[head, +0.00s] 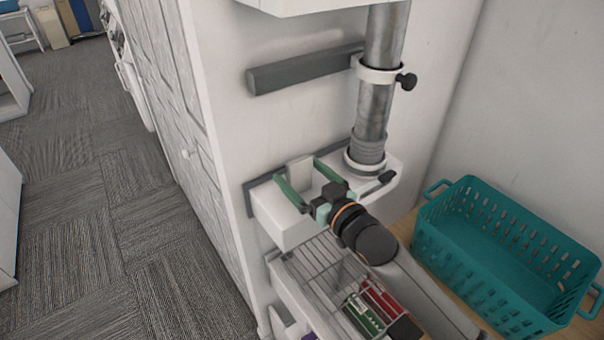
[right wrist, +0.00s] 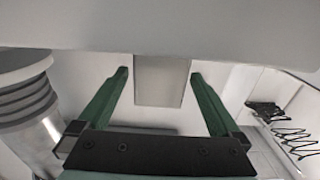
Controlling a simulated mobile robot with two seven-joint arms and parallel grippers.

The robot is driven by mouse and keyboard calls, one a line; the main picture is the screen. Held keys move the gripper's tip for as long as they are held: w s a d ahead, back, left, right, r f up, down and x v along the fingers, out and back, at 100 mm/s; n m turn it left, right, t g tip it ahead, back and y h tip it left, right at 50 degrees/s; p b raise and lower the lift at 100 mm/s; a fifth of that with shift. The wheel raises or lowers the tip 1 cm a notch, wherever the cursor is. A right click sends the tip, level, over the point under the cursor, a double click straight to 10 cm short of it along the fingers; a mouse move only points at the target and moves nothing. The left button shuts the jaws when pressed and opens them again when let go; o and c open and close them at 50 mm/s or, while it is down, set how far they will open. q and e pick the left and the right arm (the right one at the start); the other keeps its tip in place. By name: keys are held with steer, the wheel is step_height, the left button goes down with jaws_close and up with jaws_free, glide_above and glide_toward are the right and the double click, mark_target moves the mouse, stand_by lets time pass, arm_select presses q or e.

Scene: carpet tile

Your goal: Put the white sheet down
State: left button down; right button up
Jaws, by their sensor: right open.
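A small, pale rectangular piece, which looks like the white sheet (head: 300,174), stands at the white wall-mounted ledge (head: 278,222) in the head view. My right gripper (head: 299,169) is open, with its green fingers on either side of it. In the right wrist view, the sheet (right wrist: 162,82) shows as a light grey rectangle between the two fingertips (right wrist: 160,76), with a gap on each side. Its upper part there is cut off by a pale surface. I cannot tell whether its lower edge rests on the ledge. My left gripper is not in view.
A metal pipe (head: 375,110) with black knobs rises close to the right of my gripper. A wire rack (head: 318,272) with coloured boxes hangs below the ledge. A teal basket (head: 480,255) stands at right. Black coils (right wrist: 290,138) show in the wrist view. Carpet at left is clear.

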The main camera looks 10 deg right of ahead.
steer(key=shift+r, duration=0.2)
steer(key=shift+s+d+f, duration=0.1)
steer(key=shift+s, duration=0.2)
steer(key=v, duration=1.1)
steer(key=shift+s+b, duration=0.15)
steer(key=shift+b, duration=0.2)
